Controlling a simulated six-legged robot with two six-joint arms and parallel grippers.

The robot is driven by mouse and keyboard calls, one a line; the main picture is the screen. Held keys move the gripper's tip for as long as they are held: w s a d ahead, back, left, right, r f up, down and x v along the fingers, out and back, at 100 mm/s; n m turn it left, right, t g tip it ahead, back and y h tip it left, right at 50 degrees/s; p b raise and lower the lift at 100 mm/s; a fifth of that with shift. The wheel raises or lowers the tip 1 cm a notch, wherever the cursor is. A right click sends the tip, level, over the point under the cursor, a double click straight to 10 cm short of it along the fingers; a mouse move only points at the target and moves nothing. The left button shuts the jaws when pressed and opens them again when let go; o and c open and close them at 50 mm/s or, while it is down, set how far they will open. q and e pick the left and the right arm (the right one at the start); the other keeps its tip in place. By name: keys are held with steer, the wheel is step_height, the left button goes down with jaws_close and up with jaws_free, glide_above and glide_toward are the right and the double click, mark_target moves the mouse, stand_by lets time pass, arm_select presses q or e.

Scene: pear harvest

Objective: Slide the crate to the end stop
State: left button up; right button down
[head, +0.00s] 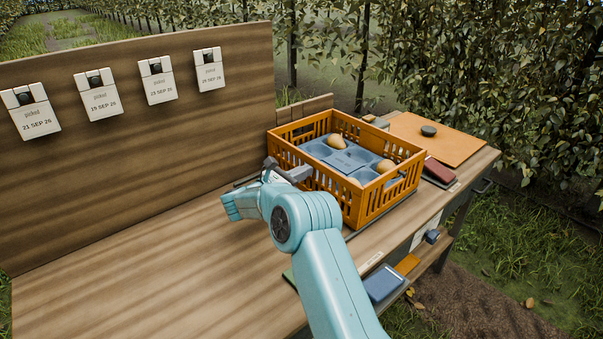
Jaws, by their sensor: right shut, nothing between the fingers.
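The orange slatted crate (375,205) stands upright on the wooden bench. It holds a blue-grey moulded tray (313,149) with a few yellowish pears (337,141) in its hollows. My right gripper (286,173) is shut and empty at the crate's near left side, close to its wall. I cannot tell whether it touches the crate. A low wooden piece (306,107) rises behind the crate's far left side; I cannot tell if it is the end stop. The crate hides part of the bench beyond it. My left gripper is not in view.
A tall back board (130,150) with several dated tags (209,70) runs along the left. The bench's left part (130,270) is clear.

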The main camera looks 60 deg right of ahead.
steer(key=v, duration=1.4)
